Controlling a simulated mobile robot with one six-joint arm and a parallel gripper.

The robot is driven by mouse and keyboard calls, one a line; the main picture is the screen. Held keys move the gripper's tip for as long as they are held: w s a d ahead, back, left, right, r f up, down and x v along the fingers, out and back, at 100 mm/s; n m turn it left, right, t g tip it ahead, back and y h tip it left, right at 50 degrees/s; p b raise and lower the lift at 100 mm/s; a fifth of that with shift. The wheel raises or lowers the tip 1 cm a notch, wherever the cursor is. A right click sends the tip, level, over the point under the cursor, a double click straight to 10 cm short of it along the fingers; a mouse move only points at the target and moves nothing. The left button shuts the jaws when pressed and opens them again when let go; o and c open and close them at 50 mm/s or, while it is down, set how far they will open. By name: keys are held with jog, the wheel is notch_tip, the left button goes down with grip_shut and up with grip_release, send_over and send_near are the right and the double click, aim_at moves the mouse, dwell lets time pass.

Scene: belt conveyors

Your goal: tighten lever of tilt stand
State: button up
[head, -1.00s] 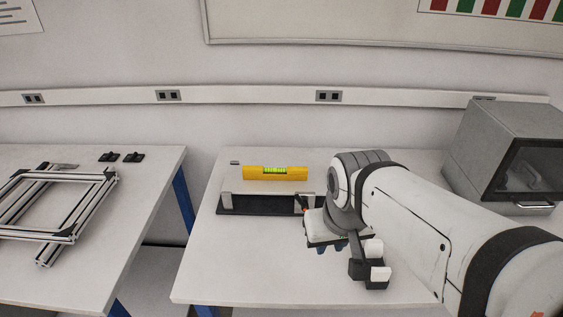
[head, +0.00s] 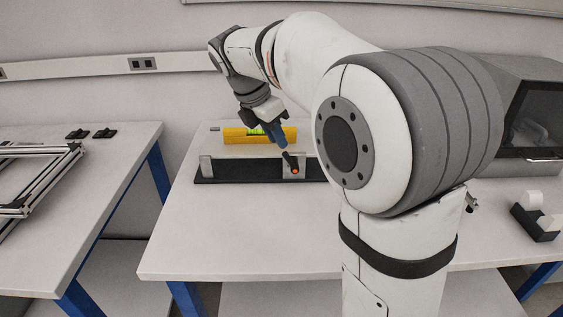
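The tilt stand (head: 236,170) lies on the table, with a long black base and light upright blocks. A yellow spirit level (head: 234,136) with a green vial shows just above and behind it. The lever (head: 288,158) is a small dark piece at the stand's right block, with an orange-red end facing me. My gripper (head: 279,137) points down just above the lever, in front of the level's right part. Its blue-grey fingertips look close to the lever's top; contact cannot be told. Its opening cannot be made out. My arm hides the stand's right end.
A grey box with a dark window (head: 535,115) stands at the right, partly behind my arm. The table front (head: 230,235) before the stand is clear.

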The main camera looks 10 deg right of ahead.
aim_at(287, 157)
jog(key=b+x, duration=0.1)
jog(key=x, duration=0.6)
jog(key=shift+w+d+f, duration=0.1)
jog(key=shift+d+f, duration=0.05)
jog(key=shift+f, duration=0.1)
jog(key=shift+c, duration=0.3)
grip_shut()
